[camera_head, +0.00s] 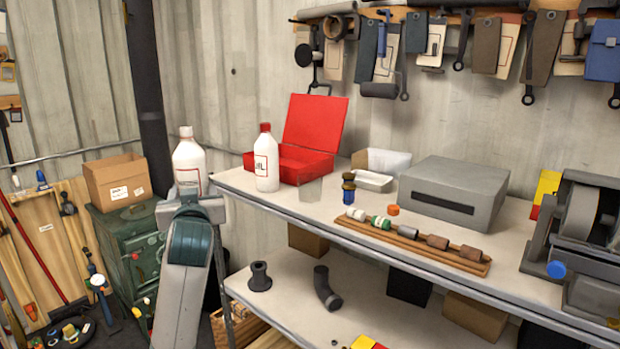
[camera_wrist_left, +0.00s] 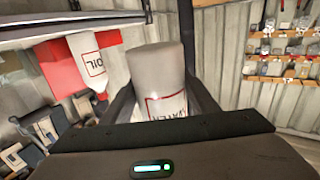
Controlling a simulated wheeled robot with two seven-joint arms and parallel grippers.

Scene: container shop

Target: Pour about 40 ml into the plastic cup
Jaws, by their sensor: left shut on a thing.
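My left gripper (camera_head: 188,192) is shut on a white bottle (camera_head: 188,160) with a white top. The bottle is upright, off the left end of the workbench. In the left wrist view the bottle (camera_wrist_left: 160,75) stands between the fingers, and its label appears to read WATER. A clear, faint plastic cup (camera_head: 312,190) stands on the bench top near its front edge, to the right of the held bottle and well apart from it. I cannot tell whether the cup holds any liquid. My right gripper is not in view.
A red-capped OIL bottle (camera_head: 266,172) stands on the bench (camera_head: 350,228) between the held bottle and the cup. Behind it is an open red case (camera_head: 315,125).

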